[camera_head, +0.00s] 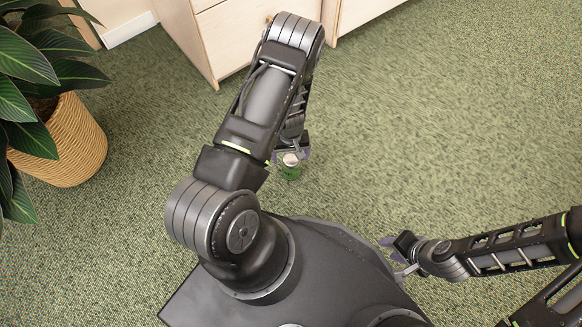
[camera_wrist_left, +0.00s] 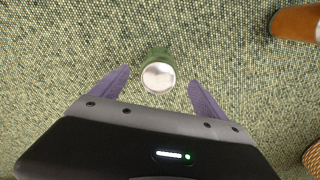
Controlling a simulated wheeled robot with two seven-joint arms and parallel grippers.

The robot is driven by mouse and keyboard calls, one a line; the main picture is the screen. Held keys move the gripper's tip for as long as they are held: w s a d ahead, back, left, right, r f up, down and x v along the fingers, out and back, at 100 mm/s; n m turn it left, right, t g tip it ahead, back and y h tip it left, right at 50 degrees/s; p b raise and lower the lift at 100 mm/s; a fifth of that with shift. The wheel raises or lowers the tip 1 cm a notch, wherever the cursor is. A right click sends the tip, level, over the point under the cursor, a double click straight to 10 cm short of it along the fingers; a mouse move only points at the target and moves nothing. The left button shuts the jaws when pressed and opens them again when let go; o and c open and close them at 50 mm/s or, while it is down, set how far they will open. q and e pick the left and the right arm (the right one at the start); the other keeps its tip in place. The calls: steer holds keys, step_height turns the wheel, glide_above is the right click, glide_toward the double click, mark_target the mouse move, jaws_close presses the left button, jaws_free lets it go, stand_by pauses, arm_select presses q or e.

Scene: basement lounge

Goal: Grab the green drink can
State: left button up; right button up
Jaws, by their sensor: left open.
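The green drink can (camera_head: 291,173) stands on the green carpet in front of my base, with its silver top facing up. My left gripper (camera_head: 290,153) is at the can in the head view, and my arm partly covers it there. In the left wrist view the can (camera_wrist_left: 158,72) shows between and slightly beyond the two purple fingertips of my open left gripper (camera_wrist_left: 158,82). There is a visible gap on each side of the can. My right gripper (camera_head: 393,256) is at the right of my base; its jaw state is unclear.
A potted plant in a woven basket (camera_head: 66,143) stands at the left. A pale wooden cabinet (camera_head: 235,35) is at the back. An orange-brown object (camera_wrist_left: 297,23) shows at the upper right of the left wrist view. The carpet at the right is clear.

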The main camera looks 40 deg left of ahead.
arm_select(q)
steer(key=shift+f+b, duration=0.55)
steer(key=shift+f, duration=0.8)
step_height(320, 180, down, 5)
steer(key=b, duration=0.3)
steer(key=shift+w+f, duration=0.1)
steer(key=shift+c, duration=0.6)
steer(key=c, duration=1.3)
step_height(320, 180, up, 10)
steer(key=p, duration=0.4)
